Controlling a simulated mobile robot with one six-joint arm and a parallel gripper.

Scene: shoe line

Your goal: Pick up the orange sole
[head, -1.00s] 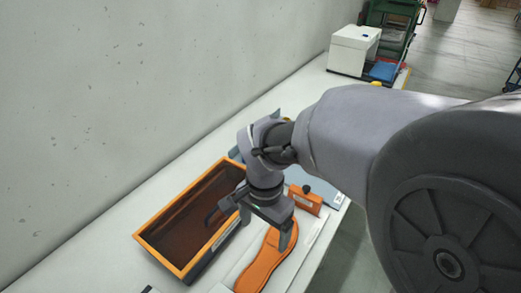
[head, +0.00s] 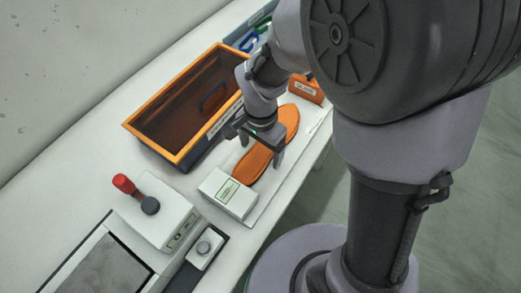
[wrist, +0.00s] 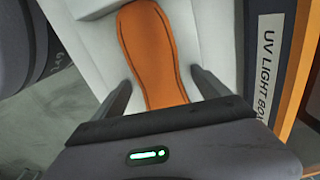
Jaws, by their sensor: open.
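The orange sole (head: 291,119) lies flat on a white board on the table, running diagonally in the head view. It also shows in the wrist view (wrist: 150,45), its near end hidden behind my gripper. My gripper (head: 259,153) is open and empty above the sole's middle, pointing down. In the wrist view my gripper's (wrist: 163,86) two fingers stand apart, one on each side of the sole's narrower part. I cannot tell how high the fingertips are above the board.
An orange-rimmed box (head: 146,138) labelled UV light stands left of the sole. A small white device (head: 229,193) sits by the sole's near end. An orange block (head: 306,89) stands beyond its far end. A white unit with a red knob (head: 122,184) is at the front left.

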